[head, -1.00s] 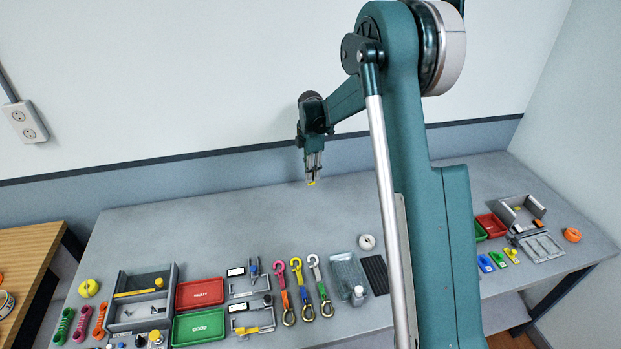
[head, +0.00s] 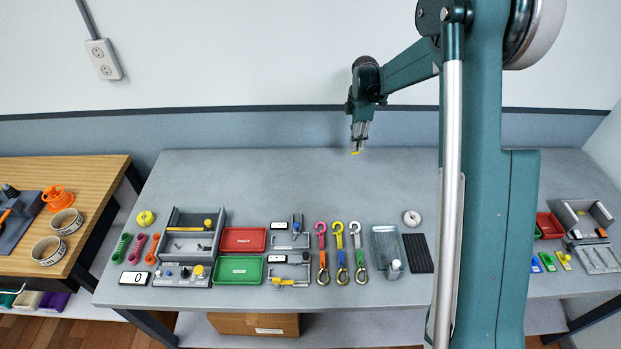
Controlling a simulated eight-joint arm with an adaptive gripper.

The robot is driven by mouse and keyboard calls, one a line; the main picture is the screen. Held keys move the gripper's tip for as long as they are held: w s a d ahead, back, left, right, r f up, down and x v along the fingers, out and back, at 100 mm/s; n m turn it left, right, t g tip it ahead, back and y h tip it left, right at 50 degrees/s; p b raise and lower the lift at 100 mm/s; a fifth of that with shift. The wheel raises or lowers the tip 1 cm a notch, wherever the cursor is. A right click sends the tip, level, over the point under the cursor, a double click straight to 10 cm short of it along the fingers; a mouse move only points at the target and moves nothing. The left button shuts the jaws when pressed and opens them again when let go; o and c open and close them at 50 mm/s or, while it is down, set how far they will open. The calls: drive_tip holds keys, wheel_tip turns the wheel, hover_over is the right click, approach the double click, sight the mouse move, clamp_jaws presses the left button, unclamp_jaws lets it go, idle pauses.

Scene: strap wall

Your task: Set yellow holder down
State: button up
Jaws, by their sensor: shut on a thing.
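My gripper (head: 357,146) hangs over the back part of the grey table (head: 270,175), pointing down. A small yellow piece (head: 355,153), which I take for the yellow holder, shows at its fingertips, and the gripper is shut on it. Most of the piece is hidden by the fingers. It appears to be above the table top, but I cannot tell how high. Another yellow holder-like piece (head: 564,259) lies on the right part of the table, beside a green one (head: 548,262) and a blue one (head: 534,264).
Below my gripper lie several hooked straps (head: 340,240), a clear grey tray (head: 381,246) and a black ribbed mat (head: 418,253). Red (head: 243,239) and green (head: 238,270) trays are left. A grey rack (head: 600,258) stands far right. The table's back strip is clear.

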drive_tip(key=s+a+m, duration=0.1)
drive_tip(key=s+a, duration=0.2)
drive_tip(key=a, duration=0.7)
drive_tip(key=s+a+m, duration=0.1)
drive_tip(key=s+a, duration=0.3)
drive_tip(key=a, duration=0.6)
drive_tip(key=shift+s+r, duration=0.15)
drive_tip(key=shift+f, duration=3.15)
drive_tip(key=shift+f, duration=0.1)
drive_tip(key=shift+f, duration=1.75)
drive_tip(key=shift+f, duration=0.15)
drive_tip(key=o, duration=0.9)
drive_tip(key=shift+o, duration=0.2)
